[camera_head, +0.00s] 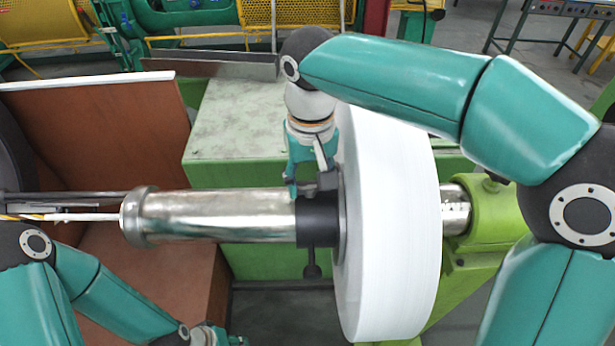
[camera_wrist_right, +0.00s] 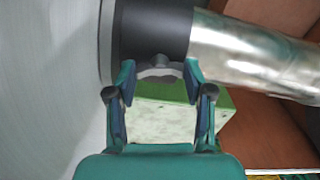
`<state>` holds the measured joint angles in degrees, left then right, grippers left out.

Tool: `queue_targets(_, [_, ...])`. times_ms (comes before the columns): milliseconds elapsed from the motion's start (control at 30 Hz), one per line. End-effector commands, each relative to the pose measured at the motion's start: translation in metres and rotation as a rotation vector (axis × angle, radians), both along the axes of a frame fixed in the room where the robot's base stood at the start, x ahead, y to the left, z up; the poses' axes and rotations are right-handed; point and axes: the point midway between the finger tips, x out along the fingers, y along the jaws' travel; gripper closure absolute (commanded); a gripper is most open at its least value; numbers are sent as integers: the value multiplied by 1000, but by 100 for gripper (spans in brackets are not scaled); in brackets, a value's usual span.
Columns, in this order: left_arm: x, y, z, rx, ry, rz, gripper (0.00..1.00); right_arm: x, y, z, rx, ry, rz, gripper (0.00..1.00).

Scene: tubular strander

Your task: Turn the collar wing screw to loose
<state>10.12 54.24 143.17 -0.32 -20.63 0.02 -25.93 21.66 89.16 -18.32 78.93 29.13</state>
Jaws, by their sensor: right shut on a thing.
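The black collar (camera_head: 317,218) sits on the shiny steel shaft (camera_head: 215,215), against the white reel. My right gripper (camera_head: 308,175) comes down on the collar's far upper side. In the right wrist view its fingers (camera_wrist_right: 160,82) are shut on the grey wing screw (camera_wrist_right: 160,74), with one fingertip at each end of the wings. The collar (camera_wrist_right: 152,30) shows just beyond it. A dark stem with a knob (camera_head: 312,268) hangs below the collar. My left gripper (camera_head: 208,336) is at the bottom edge, partly cut off, away from the collar; its fingers are unclear.
The large white reel (camera_head: 390,235) stands right beside the collar, close to my right arm. A green bearing stand (camera_head: 490,220) holds the shaft's right end. A green block (camera_head: 240,120) lies behind the shaft. Brown panels (camera_head: 110,130) are at left.

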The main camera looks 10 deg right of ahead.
Motion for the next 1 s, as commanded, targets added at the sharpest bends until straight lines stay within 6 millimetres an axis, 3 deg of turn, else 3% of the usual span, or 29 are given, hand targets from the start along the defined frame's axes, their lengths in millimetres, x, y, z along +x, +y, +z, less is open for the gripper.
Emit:
queue_targets(300, [0, 0, 1, 0, 0, 0, 60, 3, 0, 2, 2, -12, 99, 83])
queue_targets(733, [0, 0, 1, 0, 0, 0, 60, 3, 0, 2, 4, -13, 110, 83])
queue_targets(767, [0, 0, 1, 0, 0, 0, 60, 3, 0, 2, 4, -13, 110, 46])
queue_targets(900, [0, 0, 1, 0, 0, 0, 60, 2, 0, 2, 2, -9, 110, 23])
queue_targets(1000, [0, 0, 1, 0, 0, 0, 60, 2, 0, 1, 2, -7, 111, 23])
